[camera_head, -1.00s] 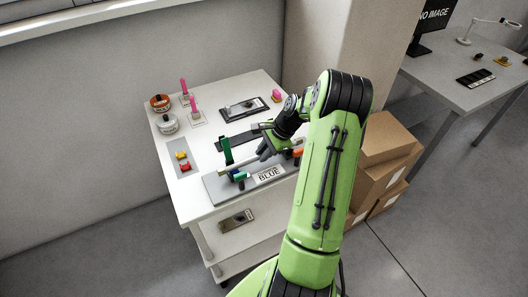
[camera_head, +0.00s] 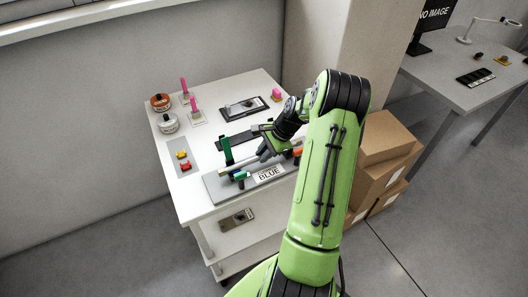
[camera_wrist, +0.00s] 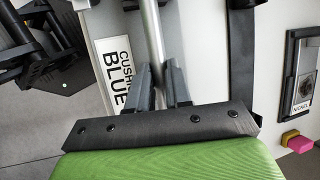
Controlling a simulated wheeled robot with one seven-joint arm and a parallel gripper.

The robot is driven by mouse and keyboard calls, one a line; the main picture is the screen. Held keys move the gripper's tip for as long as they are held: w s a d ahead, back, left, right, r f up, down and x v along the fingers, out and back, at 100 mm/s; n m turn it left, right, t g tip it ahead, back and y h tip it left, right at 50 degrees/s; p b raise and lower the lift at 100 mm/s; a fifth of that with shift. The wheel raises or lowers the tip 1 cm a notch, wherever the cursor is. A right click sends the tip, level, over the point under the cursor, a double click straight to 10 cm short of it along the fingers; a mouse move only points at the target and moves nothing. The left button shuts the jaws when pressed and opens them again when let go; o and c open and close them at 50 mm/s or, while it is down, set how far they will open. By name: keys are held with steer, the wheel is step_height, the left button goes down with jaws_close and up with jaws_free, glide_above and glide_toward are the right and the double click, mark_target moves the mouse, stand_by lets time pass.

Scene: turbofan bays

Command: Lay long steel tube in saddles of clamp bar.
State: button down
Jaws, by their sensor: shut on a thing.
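My gripper (camera_head: 266,154) is shut on the long steel tube (camera_head: 238,166), above the grey clamp bar plate (camera_head: 213,188) at the cart's front. The plate carries a "BLUE" label (camera_head: 268,174), small teal and blue pieces, and an orange piece (camera_head: 297,152) at the right end. A tall green part (camera_head: 227,149) stands by the tube's left end. In the wrist view the tube (camera_wrist: 153,45) runs between both fingers (camera_wrist: 158,88), alongside the label (camera_wrist: 117,65). The saddles are partly hidden by my gripper and arm; I cannot tell whether the tube touches them.
The white cart top (camera_head: 205,150) also holds two round tins (camera_head: 168,123), pink-topped stands (camera_head: 194,108), a tray with yellow and red pieces (camera_head: 183,162), and a dark framed tray (camera_head: 243,107). Cardboard boxes (camera_head: 380,160) stand to the right.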

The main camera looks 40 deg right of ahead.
stand_by(0.4)
steer(key=c, duration=1.5)
jaws_free()
steer(key=shift+f, duration=0.1)
steer(key=o, duration=0.5)
steer(key=shift+o, duration=0.5)
steer(key=o, duration=0.3)
steer(key=shift+o, duration=0.2)
step_height(320, 180, up, 7)
steer(key=p, duration=0.6)
steer(key=shift+p, duration=0.35)
